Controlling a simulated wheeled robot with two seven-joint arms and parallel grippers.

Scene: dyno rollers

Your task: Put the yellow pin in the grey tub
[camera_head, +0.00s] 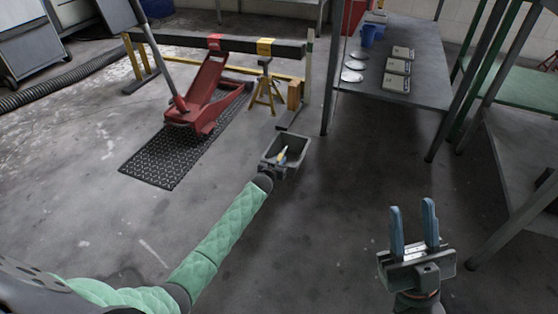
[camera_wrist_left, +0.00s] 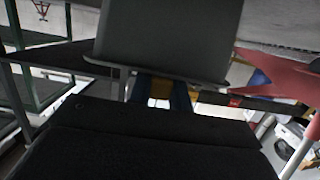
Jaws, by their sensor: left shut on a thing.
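The grey tub (camera_head: 297,143) is at the end of my left arm in the head view, open side up. In the left wrist view its outer wall (camera_wrist_left: 165,40) and rim fill the upper middle, close to the hand. My left gripper (camera_head: 281,156) reaches over the near rim and is shut on the yellow pin (camera_head: 284,152), a small yellow shape inside the tub's outline. In the wrist view, a yellow patch (camera_wrist_left: 160,90) shows between the blue fingers; the tub hides their tips. Whether the pin touches the tub cannot be told. My right gripper (camera_head: 412,208) is open and empty.
A red floor jack (camera_head: 207,95) stands on a black mat (camera_head: 150,165), beside a yellow axle stand (camera_head: 265,92) and a black beam. A grey table (camera_head: 428,75) with plates and boxes stands at back right. The middle floor is clear.

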